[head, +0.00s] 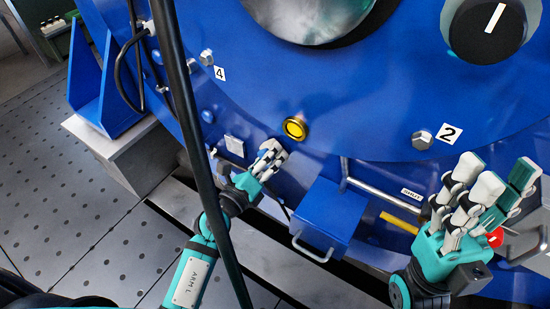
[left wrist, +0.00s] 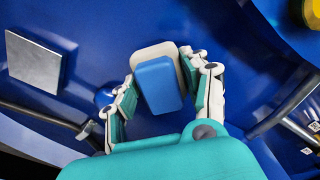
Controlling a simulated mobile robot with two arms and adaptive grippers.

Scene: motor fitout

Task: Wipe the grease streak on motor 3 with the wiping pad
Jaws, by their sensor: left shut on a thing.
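My left gripper (head: 275,153) is shut on the wiping pad (left wrist: 158,84), which has a blue back and a cream face edge in the left wrist view. The left gripper also shows in that view (left wrist: 163,95), with its fingers on either side of the pad. The pad is close in front of the big blue motor housing (head: 310,110); I cannot tell whether it touches. My right gripper (head: 483,190) is open and empty at the lower right. I see no grease streak and no number 3 on the housing.
A yellow button (head: 294,129) sits just above the left gripper. A blue box with a handle (head: 325,218), a yellow lever (head: 399,222) and a red knob (head: 495,238) stand below. A black cable crosses the left.

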